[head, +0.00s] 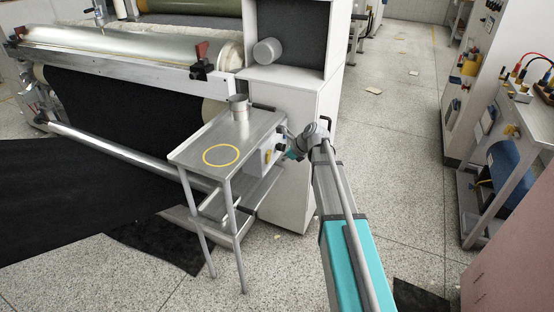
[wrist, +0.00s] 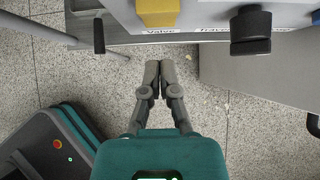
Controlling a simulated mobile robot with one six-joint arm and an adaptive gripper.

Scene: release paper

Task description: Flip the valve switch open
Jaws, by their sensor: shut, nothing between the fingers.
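The yellow valve switch (wrist: 157,13) shows at the top edge of the wrist view, above a label reading "Valve" (wrist: 160,31); its upper part is cut off. In the head view it is a small yellow spot (head: 267,156) on the white control box (head: 254,164) under the metal table top. My gripper (wrist: 158,64) is shut and empty. Its fingertips are together just below the label in the wrist view, apart from the switch in the picture. In the head view my gripper is mostly hidden by my wrist, beside the box.
A black knob (wrist: 251,28) sits right of the switch, above a partly hidden label. A black handle (wrist: 98,36) hangs at left. The metal side table (head: 196,151) carries a cylinder (head: 239,107) and a yellow ring mark. A white cabinet (head: 298,185) stands behind the box.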

